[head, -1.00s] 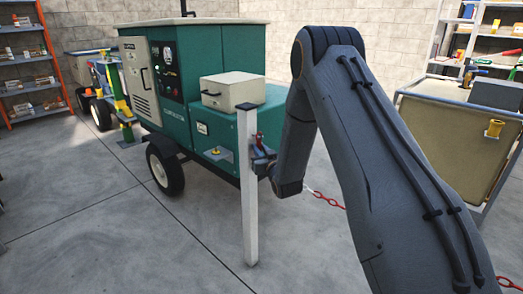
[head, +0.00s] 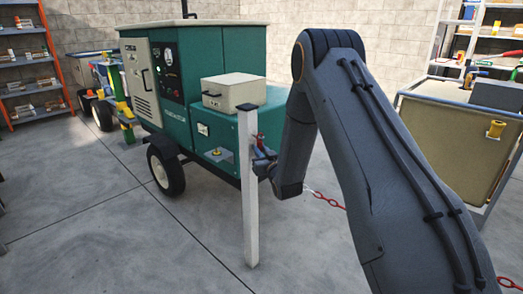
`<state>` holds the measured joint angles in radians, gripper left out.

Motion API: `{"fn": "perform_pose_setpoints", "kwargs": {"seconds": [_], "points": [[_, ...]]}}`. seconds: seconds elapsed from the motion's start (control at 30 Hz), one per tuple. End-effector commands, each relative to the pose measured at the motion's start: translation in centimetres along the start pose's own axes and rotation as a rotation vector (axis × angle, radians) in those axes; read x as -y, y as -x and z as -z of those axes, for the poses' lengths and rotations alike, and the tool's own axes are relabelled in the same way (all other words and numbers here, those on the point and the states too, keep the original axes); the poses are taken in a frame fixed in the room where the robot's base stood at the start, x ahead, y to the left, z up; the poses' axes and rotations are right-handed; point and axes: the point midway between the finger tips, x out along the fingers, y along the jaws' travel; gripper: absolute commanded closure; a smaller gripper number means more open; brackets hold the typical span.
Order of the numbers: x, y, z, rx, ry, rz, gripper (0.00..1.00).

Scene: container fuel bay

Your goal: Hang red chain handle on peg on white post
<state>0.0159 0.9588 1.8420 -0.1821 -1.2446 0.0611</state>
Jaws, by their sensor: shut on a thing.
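The white post (head: 249,200) stands upright on the concrete floor in the middle of the head view. My gripper (head: 262,152) is just right of the post's upper part, partly hidden by my own arm. It is shut on the red handle (head: 260,141), of which a small piece shows above the fingers, close beside the post. The red chain (head: 328,200) shows right of my wrist and runs behind my arm; more red links show at the lower right. I cannot make out the peg, nor tell whether the handle touches it.
A green generator (head: 225,140) on wheels stands close behind the post, with a beige box (head: 231,91) on its lower deck. A beige bin (head: 437,140) stands at the right. Shelves (head: 35,70) stand at the back left. The floor left of the post is clear.

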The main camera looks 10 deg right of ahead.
Motion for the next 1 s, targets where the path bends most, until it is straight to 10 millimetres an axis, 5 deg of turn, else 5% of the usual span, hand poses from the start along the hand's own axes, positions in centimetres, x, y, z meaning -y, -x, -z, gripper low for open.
{"fn": "perform_pose_setpoints", "kwargs": {"seconds": [1.0], "points": [[0.8, 0.1, -1.9, 0.021, 0.004, 0.014, 1.0]]}}
